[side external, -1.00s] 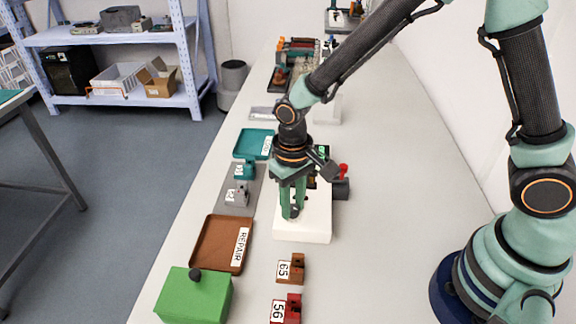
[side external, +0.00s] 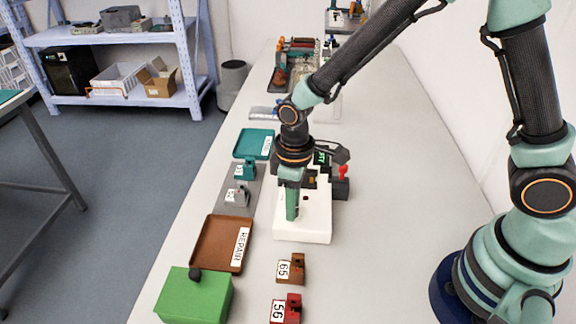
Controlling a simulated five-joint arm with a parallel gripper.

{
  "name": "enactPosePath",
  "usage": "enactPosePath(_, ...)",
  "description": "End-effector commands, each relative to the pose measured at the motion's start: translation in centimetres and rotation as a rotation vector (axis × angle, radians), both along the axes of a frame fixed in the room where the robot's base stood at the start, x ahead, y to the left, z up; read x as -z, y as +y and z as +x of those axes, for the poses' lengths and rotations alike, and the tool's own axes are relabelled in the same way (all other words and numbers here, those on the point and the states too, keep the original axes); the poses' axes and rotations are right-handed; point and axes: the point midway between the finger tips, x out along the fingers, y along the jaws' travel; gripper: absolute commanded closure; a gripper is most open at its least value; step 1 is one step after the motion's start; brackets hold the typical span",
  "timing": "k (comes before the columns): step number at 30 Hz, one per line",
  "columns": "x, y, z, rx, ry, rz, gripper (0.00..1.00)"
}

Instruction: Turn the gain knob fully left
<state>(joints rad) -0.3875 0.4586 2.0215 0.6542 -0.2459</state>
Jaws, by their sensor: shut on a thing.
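My gripper (side external: 292,214) points straight down over the left part of a white device (side external: 316,228) on the bench. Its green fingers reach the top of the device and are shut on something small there. That spot fits the gain knob, but the fingers hide it, so I cannot see the knob or its angle. A small dark red part (side external: 306,198) shows on the device just right of the fingers. A dark display with green characters (side external: 322,158) stands at its back.
A red-topped dark part (side external: 342,180) stands right of the device. A brown REPAIR tray (side external: 212,243), a teal tray (side external: 248,144) and a green box (side external: 192,296) lie to the left. Numbered blocks 65 (side external: 298,265) and 56 (side external: 293,304) stand in front. The bench at right is clear.

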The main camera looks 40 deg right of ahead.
Motion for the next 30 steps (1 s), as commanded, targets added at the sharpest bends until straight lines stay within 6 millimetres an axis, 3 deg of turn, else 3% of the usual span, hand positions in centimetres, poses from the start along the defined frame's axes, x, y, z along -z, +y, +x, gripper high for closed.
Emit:
enactPosePath(12,0.0,0.3,-0.1,-0.018,-0.003,0.001,1.00)
enactPosePath(13,0.0,0.3,0.0,-0.018,-0.003,0.001,0.64)
enactPosePath(15,0.0,0.3,0.0,-0.017,-0.003,0.001,0.38)
enactPosePath(26,-0.2,0.1,0.0,-0.011,-0.002,0.001,0.38)
enactPosePath(30,-1.5,0.2,0.1,-0.011,-0.005,0.002,0.38)
